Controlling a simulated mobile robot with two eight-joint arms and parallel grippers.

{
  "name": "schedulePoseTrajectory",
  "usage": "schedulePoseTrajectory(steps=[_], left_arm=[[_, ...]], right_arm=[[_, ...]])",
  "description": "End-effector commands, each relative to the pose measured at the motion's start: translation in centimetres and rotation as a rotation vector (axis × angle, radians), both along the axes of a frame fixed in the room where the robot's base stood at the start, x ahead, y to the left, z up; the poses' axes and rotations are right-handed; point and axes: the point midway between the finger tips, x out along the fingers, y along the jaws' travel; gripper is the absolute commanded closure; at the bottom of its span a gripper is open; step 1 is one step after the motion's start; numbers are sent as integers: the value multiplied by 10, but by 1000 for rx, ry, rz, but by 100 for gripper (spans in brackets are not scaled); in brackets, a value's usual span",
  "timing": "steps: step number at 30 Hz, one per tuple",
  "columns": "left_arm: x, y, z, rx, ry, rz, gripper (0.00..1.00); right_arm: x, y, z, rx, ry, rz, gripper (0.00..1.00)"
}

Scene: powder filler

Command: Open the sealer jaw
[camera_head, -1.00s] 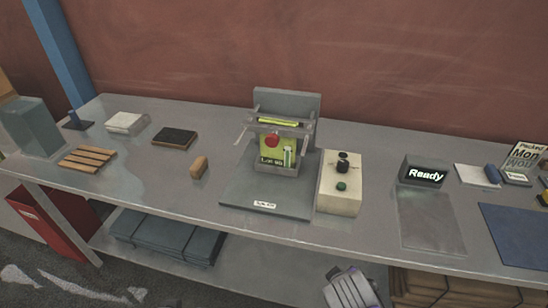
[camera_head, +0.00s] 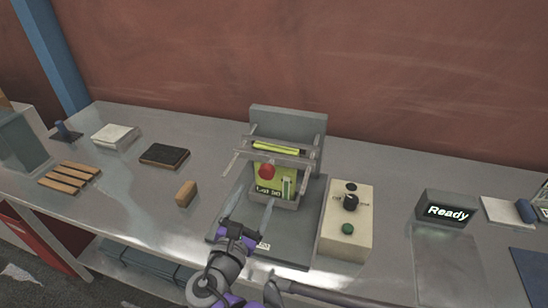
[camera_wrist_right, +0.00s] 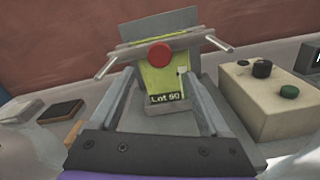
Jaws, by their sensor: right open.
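The sealer (camera_head: 290,130) stands on a dark base plate in the middle of the bench. Its grey jaw bar (camera_head: 282,152) lies across the front of a yellow-green pouch (camera_head: 270,178) marked "Lot 90". A red knob (camera_head: 267,171) is at the middle of the bar; it also shows in the right wrist view (camera_wrist_right: 159,55). My right gripper (camera_head: 249,211) is open and empty, in front of and below the knob. In the right wrist view its two fingers (camera_wrist_right: 157,92) stand apart on either side of the pouch, not touching the knob. My left gripper is not in view.
A beige control box (camera_head: 347,220) with black knobs and a green button stands right of the sealer. Further right is a "Ready" display (camera_head: 447,210). A wooden block (camera_head: 186,193), dark pad (camera_head: 164,155) and slatted rack (camera_head: 70,178) lie to the left.

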Motion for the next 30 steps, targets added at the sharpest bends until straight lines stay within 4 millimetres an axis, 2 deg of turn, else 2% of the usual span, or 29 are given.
schedulePoseTrajectory(steps=[5, 19, 24, 30], left_arm=[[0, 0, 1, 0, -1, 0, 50], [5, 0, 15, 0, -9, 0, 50], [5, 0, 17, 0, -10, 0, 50], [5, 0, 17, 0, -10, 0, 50]], right_arm=[[10, -3, 0, -4, -1, -2, 20], [88, -29, 1, -1, -1, -3, 20], [100, -33, 0, -1, 0, -1, 20], [103, -33, -1, 0, 0, 1, 20]])
